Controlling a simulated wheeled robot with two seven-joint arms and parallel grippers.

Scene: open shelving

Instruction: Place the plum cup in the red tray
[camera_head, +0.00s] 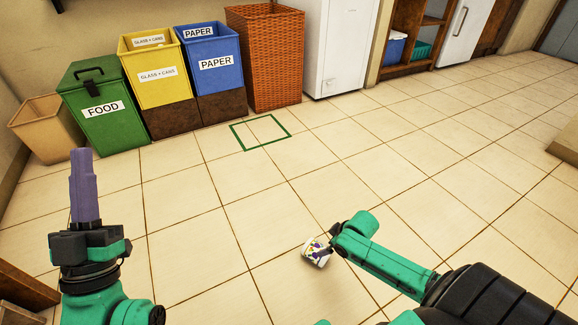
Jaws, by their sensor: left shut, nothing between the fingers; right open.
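A small white cup with purple and yellow markings (314,254), which looks like the plum cup, shows low in the middle of the head view. Floor tiles show around it; I cannot tell its height. My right gripper (336,241) is open, at the end of the green and black arm from the right, just beside the cup at its upper right. Its fingers are mostly hidden, and I cannot tell whether they touch the cup. My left gripper (82,160) is shut and empty, its purple fingers pointing up the picture at the left. No red tray shows.
Green (105,125), yellow (158,78) and blue (215,80) bins and a wicker basket (268,60) line the wall. A tan bin (45,130) stands at far left. A green square outline (262,148) marks the floor. The middle floor is clear.

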